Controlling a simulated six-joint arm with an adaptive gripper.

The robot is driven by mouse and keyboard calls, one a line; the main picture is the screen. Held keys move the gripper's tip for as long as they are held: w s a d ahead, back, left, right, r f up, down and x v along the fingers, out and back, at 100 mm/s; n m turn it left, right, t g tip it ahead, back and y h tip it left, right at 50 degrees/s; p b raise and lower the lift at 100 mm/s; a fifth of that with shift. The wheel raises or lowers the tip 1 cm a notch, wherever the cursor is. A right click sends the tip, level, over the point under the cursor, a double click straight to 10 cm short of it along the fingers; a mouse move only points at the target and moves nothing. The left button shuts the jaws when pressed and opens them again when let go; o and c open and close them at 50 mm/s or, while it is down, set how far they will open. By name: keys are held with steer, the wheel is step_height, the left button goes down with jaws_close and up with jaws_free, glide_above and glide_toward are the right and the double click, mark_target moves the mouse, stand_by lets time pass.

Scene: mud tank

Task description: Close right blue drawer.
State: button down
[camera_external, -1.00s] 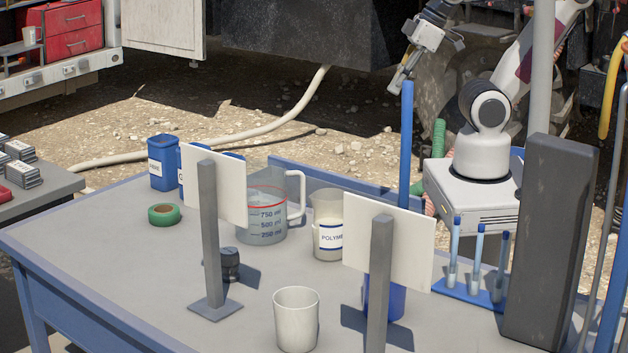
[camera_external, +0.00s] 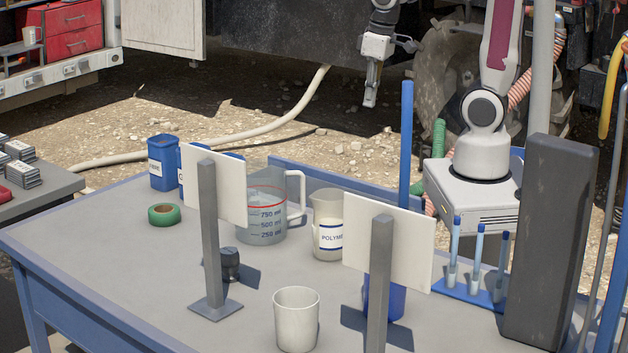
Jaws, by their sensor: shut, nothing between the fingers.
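My gripper (camera_external: 371,95) hangs at the top centre, pointing down, with its fingers together and nothing between them. It is in the air beyond the far edge of the table, left of my base. No blue drawer can be made out in this view. The blue table (camera_external: 100,230) shows its grey top and blue side rails, but no drawer front is visible.
On the table stand a measuring jug (camera_external: 265,212), a polymer beaker (camera_external: 328,225), a white cup (camera_external: 296,318), green tape (camera_external: 164,214) and test tubes (camera_external: 478,258). Sign panels (camera_external: 388,245) and a tall dark block (camera_external: 550,240) rise at the front. A blue post (camera_external: 406,145) stands right of my gripper.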

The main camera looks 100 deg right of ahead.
mark_target(318, 176)
steer(key=w+d+f+m, duration=0.1)
steer(key=d+f+m, duration=0.6)
steer(key=d, duration=0.4)
steer(key=w+d+f+m+y, duration=0.1)
steer(key=w+d+f+m, duration=0.1)
steer(key=d+f+m, duration=0.5)
steer(key=w+d+f+m+y, duration=0.1)
steer(key=d+f+m, duration=0.6)
steer(key=d, duration=0.8)
steer(key=shift+w+d+f, duration=0.35)
steer(key=shift+w+f, duration=0.2)
steer(key=shift+f, duration=0.25)
steer(key=shift+w+a+f, duration=0.75)
steer(key=shift+f, duration=0.85)
steer(key=shift+w+a+f, duration=0.8)
steer(key=shift+f, duration=0.85)
steer(key=shift+w+a+f, duration=0.75)
steer(key=shift+f, duration=0.85)
